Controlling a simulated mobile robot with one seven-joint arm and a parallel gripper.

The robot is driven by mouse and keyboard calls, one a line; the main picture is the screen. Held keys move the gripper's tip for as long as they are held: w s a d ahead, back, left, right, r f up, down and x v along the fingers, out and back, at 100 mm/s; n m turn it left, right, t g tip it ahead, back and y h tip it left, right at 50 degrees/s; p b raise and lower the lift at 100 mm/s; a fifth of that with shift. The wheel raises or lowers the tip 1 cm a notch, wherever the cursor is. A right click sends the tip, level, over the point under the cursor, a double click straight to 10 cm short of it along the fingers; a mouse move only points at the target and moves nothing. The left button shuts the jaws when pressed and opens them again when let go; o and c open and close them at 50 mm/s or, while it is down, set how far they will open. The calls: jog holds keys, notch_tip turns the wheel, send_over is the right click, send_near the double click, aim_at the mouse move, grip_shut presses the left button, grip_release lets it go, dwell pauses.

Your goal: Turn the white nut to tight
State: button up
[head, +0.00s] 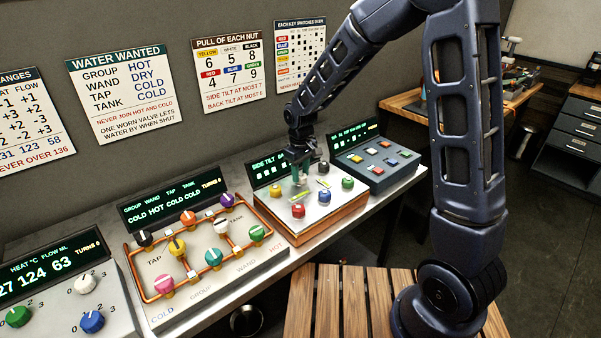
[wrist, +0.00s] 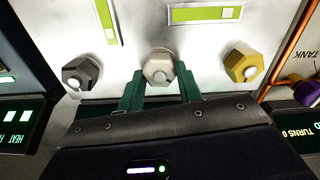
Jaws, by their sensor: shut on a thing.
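The white nut (wrist: 159,68) sits on the pale top plate of the levelling box, between the two green fingers of my gripper (wrist: 159,76) in the wrist view. The fingers are shut on its sides. In the head view my gripper (head: 300,178) reaches down to the back of the plate (head: 318,210) and hides the white nut. In the wrist view, the black nut (wrist: 81,75) stands to the left and the yellow nut (wrist: 243,64) to the right, both apart from the fingers. The nut's turn mark is not clear.
Red (head: 298,211), blue (head: 326,197) and green (head: 348,184) nuts stand on the same plate. Two level vials (wrist: 204,13) lie near the white nut. A valve panel (head: 205,260) is on the left, a switch box (head: 375,160) on the right. A nut chart (head: 230,65) hangs above.

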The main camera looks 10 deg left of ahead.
aim_at(301, 175)
jog(key=m, duration=0.5)
jog(key=shift+m, duration=0.3)
jog(key=m, duration=0.5)
jog(key=shift+d, duration=0.1)
dwell(0.3)
jog(key=o, duration=1)
notch_tip(301, 175, up, 11)
